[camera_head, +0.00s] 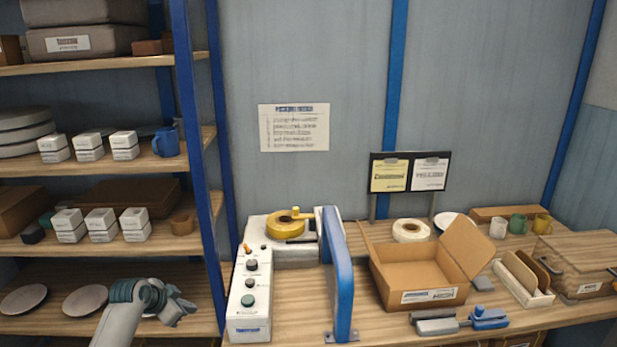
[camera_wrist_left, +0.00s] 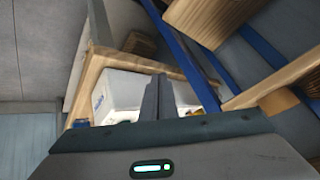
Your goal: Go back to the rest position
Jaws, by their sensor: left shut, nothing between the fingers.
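My left gripper (camera_head: 180,306) is at the lower left in the head view, in front of the bottom shelf, at the end of my left arm. It is shut and empty. In the left wrist view its two dark fingers (camera_wrist_left: 158,98) are together with nothing between them. My right gripper is in neither view. White plates lie on the bottom shelf: one at the far left (camera_head: 23,298) and one beside my arm (camera_head: 85,300). Another plate is partly hidden behind my left gripper.
The blue-post shelf rack (camera_head: 192,130) stands close to my left arm. To the right, a wooden bench (camera_head: 385,325) carries a white control machine (camera_head: 249,300), a blue guard (camera_head: 340,285), an open cardboard box (camera_head: 418,277) and mugs. A wooden board (camera_wrist_left: 88,85) is near the left wrist camera.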

